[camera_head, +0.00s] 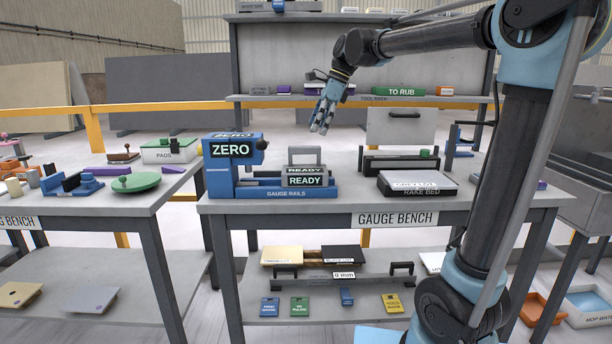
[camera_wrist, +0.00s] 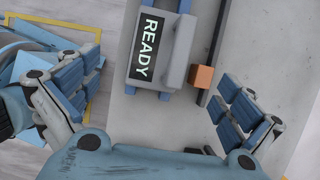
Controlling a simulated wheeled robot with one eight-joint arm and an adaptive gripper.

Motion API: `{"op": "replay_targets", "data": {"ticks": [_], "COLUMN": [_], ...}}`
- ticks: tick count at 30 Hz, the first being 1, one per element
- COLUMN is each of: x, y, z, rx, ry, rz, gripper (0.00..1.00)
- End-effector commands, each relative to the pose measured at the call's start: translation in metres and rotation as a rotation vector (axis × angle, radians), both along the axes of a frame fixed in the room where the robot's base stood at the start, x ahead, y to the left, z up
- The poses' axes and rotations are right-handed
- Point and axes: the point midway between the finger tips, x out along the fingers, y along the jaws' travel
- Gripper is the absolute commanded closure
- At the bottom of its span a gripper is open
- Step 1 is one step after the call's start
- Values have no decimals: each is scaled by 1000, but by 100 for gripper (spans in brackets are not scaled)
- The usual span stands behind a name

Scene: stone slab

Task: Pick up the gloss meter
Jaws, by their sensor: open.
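The likely gloss meter is a grey box with a raised handle and a dark READY display (camera_head: 305,180). It sits on the blue gauge rails (camera_head: 261,192) on the gauge bench, right of the blue ZERO block. In the wrist view the READY box (camera_wrist: 165,45) lies at the top centre, beyond the fingers. My gripper (camera_head: 319,129) hangs above and behind the box in the head view, apart from it. In the wrist view my gripper (camera_wrist: 163,92) has its fingers spread wide and nothing between them.
The blue ZERO block (camera_head: 232,170) stands close left of the box. The rake bed (camera_head: 417,185) and a dark bracket are to the right. A small orange block (camera_wrist: 202,77) shows beside the box in the wrist view. A tool rack (camera_head: 372,99) spans behind.

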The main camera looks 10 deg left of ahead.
Motion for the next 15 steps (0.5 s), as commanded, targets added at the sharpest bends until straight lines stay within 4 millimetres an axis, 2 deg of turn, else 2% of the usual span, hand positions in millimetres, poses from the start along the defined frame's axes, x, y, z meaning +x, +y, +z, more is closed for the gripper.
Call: {"op": "replay_targets", "data": {"ticks": [9,15], "x": [-5,-7], "y": [21,30], "z": [-53,-74], "rx": [0,0], "ry": [-1,-2], "rz": [2,1], "gripper": [0,0]}}
